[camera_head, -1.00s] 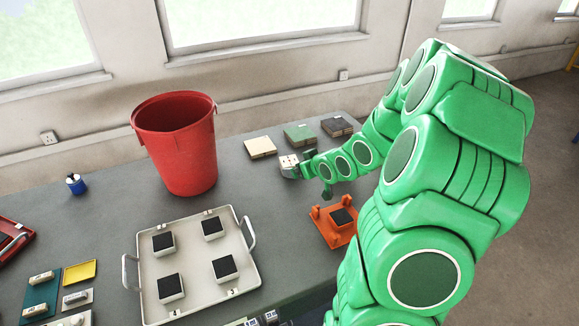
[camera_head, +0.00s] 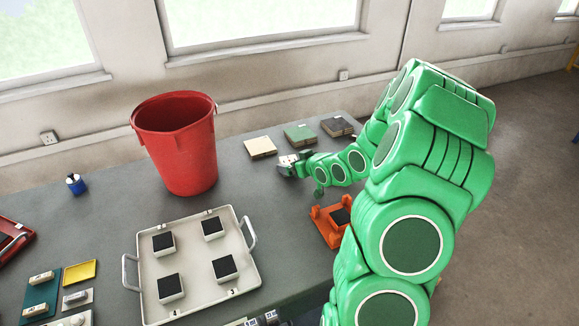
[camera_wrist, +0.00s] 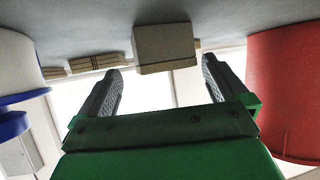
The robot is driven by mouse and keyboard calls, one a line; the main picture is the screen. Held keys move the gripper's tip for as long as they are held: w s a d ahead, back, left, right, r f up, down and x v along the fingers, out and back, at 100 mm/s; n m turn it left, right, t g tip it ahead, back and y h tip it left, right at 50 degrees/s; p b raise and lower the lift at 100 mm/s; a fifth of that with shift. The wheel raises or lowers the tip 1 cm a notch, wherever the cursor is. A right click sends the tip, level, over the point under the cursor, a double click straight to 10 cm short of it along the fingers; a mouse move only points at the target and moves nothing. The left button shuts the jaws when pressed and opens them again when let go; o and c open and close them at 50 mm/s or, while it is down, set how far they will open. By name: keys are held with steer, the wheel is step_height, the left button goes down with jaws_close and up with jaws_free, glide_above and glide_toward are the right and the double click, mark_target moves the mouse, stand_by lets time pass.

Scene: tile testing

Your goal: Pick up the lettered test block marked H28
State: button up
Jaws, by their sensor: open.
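My gripper (camera_head: 289,166) is low over the table's back part in the head view, right of the red bucket. In the wrist view, which shows the table at the top, its two fingers (camera_wrist: 162,88) are spread apart with nothing between their tips. A pale beige block (camera_wrist: 166,48) lies ahead of the gap, apart from the fingers as far as I can tell. A small pale piece (camera_head: 286,159) shows at the gripper in the head view, partly hidden. I cannot read H28 on any block. Small blocks with dark marks (camera_head: 271,317) show at the table's front edge.
The red bucket (camera_head: 178,150) is close on the gripper's left. Tile stacks (camera_head: 261,147) lie behind it. An orange fixture (camera_head: 328,231) stands in front, partly behind my arm. A white tray (camera_head: 193,255) holds several dark-topped blocks.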

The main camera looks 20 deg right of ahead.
mark_target(290, 160)
steer(key=shift+x, duration=1.8)
steer(key=shift+a, duration=0.1)
steer(key=shift+c, duration=0.5)
steer(key=c, duration=1.3)
steer(key=shift+c, duration=0.2)
